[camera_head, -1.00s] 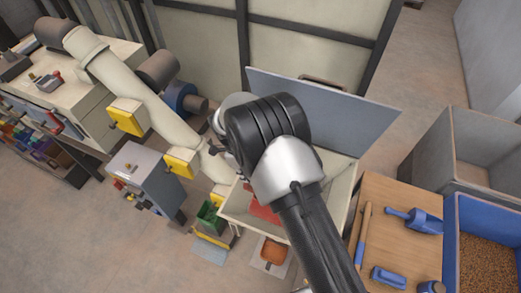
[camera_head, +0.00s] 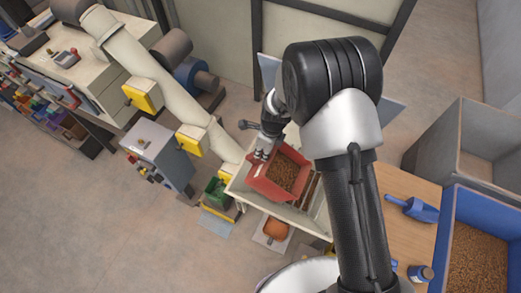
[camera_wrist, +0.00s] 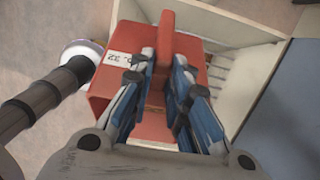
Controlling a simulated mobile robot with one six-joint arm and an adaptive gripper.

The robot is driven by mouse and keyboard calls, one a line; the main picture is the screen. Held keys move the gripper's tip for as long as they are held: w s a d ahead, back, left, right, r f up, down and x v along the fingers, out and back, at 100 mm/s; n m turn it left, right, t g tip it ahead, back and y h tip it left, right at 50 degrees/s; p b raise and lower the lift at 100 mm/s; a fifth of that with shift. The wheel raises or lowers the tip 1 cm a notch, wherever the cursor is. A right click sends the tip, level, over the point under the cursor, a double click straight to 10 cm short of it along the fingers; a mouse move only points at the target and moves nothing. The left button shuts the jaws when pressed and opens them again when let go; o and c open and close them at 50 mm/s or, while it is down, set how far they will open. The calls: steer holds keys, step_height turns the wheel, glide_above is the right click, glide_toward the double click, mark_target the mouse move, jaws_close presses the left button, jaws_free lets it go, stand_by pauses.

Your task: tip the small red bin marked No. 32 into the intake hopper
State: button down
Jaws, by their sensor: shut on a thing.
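The small red bin (camera_head: 258,186) is over the cream intake hopper (camera_head: 297,219) in the head view, with brown granules showing inside it. Its white label, partly readable as 32, shows on the bin in the wrist view (camera_wrist: 104,82). My gripper (camera_wrist: 166,92) is shut on the bin's red grip ridge, one blue-padded finger on each side. In the head view my gripper (camera_head: 262,155) is at the bin's upper-left side. The bin looks roughly level. The hopper's slatted opening shows beside it; my arm hides part of the hopper.
A grey upright panel (camera_wrist: 292,120) stands along one hopper side. A wooden table with a blue scoop (camera_head: 413,209) and a blue crate (camera_head: 445,238) of granules is at right. A cream conveyor tube (camera_head: 150,88) and a grey control box (camera_head: 158,155) are at left.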

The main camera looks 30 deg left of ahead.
mark_target(274, 153)
steer(key=shift+w+d+r+y, duration=0.2)
steer(key=shift+d+r+y, duration=0.15)
steer(key=shift+r+y, duration=0.15)
steer(key=shift+w+d+r+y, duration=0.1)
steer(key=shift+d+r+y, duration=0.05)
steer(key=shift+d+y, duration=0.95)
steer(key=shift+d+b, duration=0.4)
steer(key=shift+b, duration=0.2)
steer(key=w+d+f+y+b, duration=0.1)
steer(key=d+f+y+b, duration=0.2)
steer(key=d+y+b, duration=0.5)
steer(key=w+d+f+g+y+b, duration=0.1)
steer(key=d+f+y+b, duration=0.3)
steer(key=d+y+b, duration=0.5)
steer(key=shift+d+f+g+b, duration=0.15)
steer(key=shift+d+g+b, duration=0.15)
steer(key=shift+d+b, duration=4.9)
steer(key=shift+a+b, duration=1.1)
steer(key=shift+a, duration=0.1)
